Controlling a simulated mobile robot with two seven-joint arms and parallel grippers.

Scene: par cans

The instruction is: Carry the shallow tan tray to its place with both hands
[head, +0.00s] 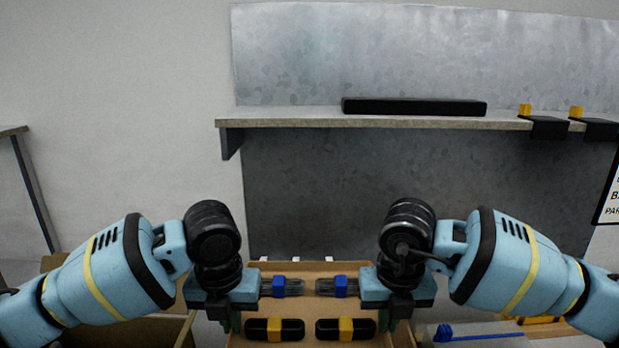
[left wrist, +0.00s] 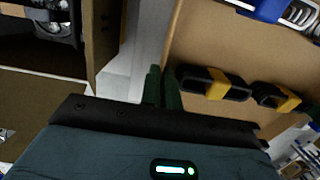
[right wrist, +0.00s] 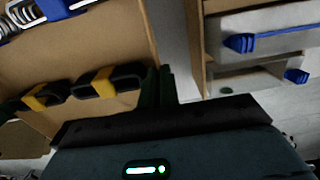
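The shallow tan tray (head: 311,308) is at the bottom centre of the head view, partly cut off by the frame. It holds two blue-banded clear pieces (head: 280,287) and two black pieces with yellow bands (head: 275,329). My left gripper (head: 232,324) is at its left wall and my right gripper (head: 388,322) at its right wall. In the left wrist view the fingers (left wrist: 161,88) sit close together on either side of the wall edge. The right wrist view shows the same on the other wall (right wrist: 158,88). Both look shut on the tray. The tray's underside is hidden.
A grey shelf (head: 300,117) crosses the metal back panel, with a black bar (head: 413,107) and yellow-and-black brackets (head: 549,126) on it. Another tan box (head: 150,330) stands at left. A tray with blue pieces (right wrist: 250,43) lies right, across a gap.

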